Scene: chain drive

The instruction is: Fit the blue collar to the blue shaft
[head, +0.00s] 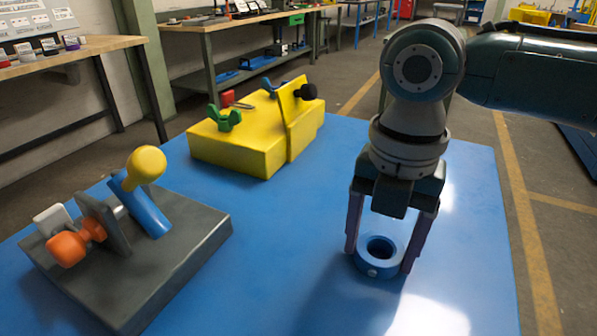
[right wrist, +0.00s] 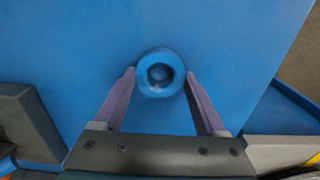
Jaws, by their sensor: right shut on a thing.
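The blue collar (head: 372,268) is a thick ring with a pale spot on its near side. My right gripper (head: 381,258) points down and is shut on the collar, one finger on each side. In the right wrist view the collar (right wrist: 160,92) sits between the two fingertips (right wrist: 160,75). The collar is at or just above the blue tabletop; I cannot tell which. On the left, a tilted blue bar (head: 147,211) with a yellow ball end stands on a grey base (head: 175,262). I cannot tell whether this bar is the blue shaft. My left gripper is not in view.
The grey base also carries an upright plate and an orange knob (head: 68,247). A yellow block (head: 235,150) with a green wing piece (head: 224,120) stands at the back of the blue table (head: 290,225). The table between them and my right gripper is clear.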

